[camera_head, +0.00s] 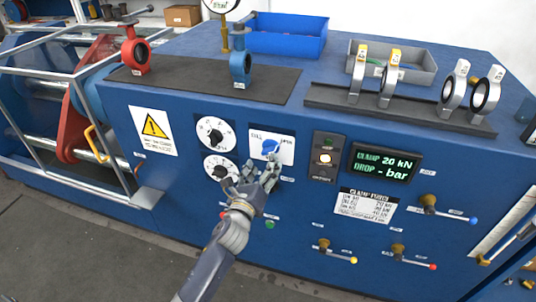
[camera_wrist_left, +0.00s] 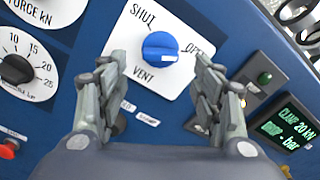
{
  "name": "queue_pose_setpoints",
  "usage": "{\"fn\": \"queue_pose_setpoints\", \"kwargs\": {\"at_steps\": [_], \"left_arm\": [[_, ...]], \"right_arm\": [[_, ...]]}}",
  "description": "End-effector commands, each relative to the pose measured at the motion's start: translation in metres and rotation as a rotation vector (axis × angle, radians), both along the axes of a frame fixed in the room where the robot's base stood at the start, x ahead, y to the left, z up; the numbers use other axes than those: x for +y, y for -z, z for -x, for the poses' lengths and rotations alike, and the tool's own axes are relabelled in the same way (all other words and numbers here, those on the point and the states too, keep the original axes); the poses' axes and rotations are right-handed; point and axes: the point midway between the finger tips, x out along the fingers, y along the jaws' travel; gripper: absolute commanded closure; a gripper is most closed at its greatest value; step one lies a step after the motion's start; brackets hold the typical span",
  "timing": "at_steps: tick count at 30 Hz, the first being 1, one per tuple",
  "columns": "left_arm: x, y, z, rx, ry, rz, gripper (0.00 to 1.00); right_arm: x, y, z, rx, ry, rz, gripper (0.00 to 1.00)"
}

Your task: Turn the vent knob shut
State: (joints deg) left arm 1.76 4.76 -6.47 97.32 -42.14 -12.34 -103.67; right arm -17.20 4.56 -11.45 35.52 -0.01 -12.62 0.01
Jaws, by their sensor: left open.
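The vent knob (camera_head: 270,146) is blue and sits on a white plate (camera_head: 286,156) on the front of the blue machine. In the left wrist view the knob (camera_wrist_left: 160,46) shows near the top middle, with SHUT printed at its upper left, OPEN at its right and VENT below. A small white mark shows on the knob's lower right side. My left gripper (camera_head: 262,164) is open just below and in front of the knob. In the left wrist view its fingers (camera_wrist_left: 162,62) stand apart on either side of the knob, not visibly touching it. My right gripper is not in view.
Two dials (camera_head: 211,132) sit left of the plate. An indicator panel (camera_head: 324,158) and a green-text display (camera_head: 384,163) are to its right. Small levers (camera_head: 428,205) stick out lower right. Butterfly valves (camera_head: 388,78) and a blue bin (camera_head: 287,37) stand on top.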

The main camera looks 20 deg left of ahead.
Motion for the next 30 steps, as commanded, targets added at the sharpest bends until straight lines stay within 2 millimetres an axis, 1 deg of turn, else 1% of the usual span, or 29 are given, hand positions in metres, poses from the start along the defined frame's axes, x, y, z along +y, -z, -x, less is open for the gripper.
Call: {"fn": "queue_pose_setpoints", "kwargs": {"at_steps": [1,3,6,10,15,24,26,27,30], "left_arm": [[0.000,-0.002,-0.010,-0.002,0.000,0.003,0.40],[0.001,-0.001,-0.022,0.000,-0.001,0.001,0.40],[0.001,-0.001,-0.036,-0.001,0.000,0.002,0.40],[0.002,0.000,-0.049,0.000,0.000,0.002,0.40],[0.002,0.000,-0.057,0.000,0.000,0.002,0.40],[0.002,0.000,-0.058,0.000,0.000,0.002,0.40],[0.002,0.000,-0.058,0.001,0.000,0.002,0.54],[0.002,0.000,-0.058,0.001,0.000,0.002,0.63],[0.002,0.000,-0.058,0.001,0.000,0.002,0.84]], "right_arm": [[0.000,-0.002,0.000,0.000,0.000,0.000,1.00],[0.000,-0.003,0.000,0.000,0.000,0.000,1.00],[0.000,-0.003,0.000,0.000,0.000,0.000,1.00],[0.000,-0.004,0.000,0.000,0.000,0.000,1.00],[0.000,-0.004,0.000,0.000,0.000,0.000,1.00],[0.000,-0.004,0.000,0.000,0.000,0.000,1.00],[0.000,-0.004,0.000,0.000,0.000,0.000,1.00],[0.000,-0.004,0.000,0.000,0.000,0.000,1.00],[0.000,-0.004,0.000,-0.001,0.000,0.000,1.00]]}}
